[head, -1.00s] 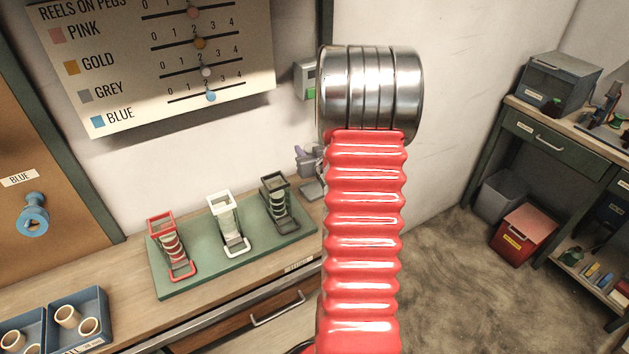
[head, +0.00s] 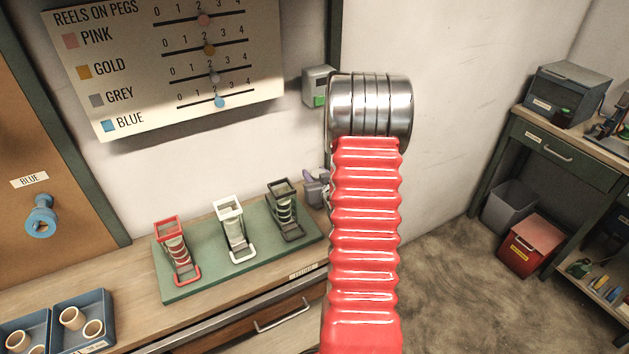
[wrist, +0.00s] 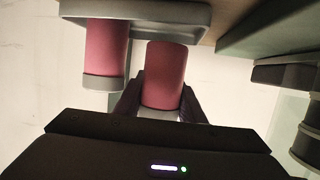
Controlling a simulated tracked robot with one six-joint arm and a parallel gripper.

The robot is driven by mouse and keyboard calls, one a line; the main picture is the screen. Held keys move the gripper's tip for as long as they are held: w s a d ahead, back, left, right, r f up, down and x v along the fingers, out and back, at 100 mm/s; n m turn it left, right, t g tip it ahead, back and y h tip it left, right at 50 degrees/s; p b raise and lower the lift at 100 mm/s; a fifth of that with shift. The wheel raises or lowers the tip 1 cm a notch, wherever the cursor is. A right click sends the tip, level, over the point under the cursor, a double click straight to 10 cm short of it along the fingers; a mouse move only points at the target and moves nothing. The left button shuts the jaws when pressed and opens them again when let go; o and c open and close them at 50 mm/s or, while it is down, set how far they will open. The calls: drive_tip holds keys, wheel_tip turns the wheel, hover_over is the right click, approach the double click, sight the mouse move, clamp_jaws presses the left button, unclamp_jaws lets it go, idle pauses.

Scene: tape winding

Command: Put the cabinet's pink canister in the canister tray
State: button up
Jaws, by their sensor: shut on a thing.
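In the wrist view my gripper (wrist: 160,108) is shut on a pink canister (wrist: 165,72), with one dark finger on either side of it. A second pink canister (wrist: 105,48) with a grey end stands to its left, at a grey tray (wrist: 190,14) along the top of the picture. The held canister's far end is close to the tray's edge; I cannot tell whether it touches. In the head view my red arm hides the gripper, both canisters and the tray.
In the head view a green board (head: 205,281) with three tape holders lies on the wooden bench. Blue bins (head: 83,313) with cream cores stand at the lower left. A red bin (head: 530,247) and grey bin (head: 508,208) stand on the floor at right. The floor between is clear.

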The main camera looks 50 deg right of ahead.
drive_tip(key=shift+f, duration=1.15)
drive_tip(key=o, duration=0.8)
drive_tip(key=shift+f, duration=0.1)
drive_tip(key=shift+s+a+r, duration=0.15)
drive_tip(key=shift+s+r, duration=0.05)
drive_tip(key=shift+s, duration=0.05)
drive_tip(key=v, duration=1.1)
drive_tip(key=shift+s+a+r, duration=0.1)
drive_tip(key=shift+s+a, duration=0.05)
drive_tip(key=shift+s, duration=0.05)
drive_tip(key=shift+s, duration=0.15)
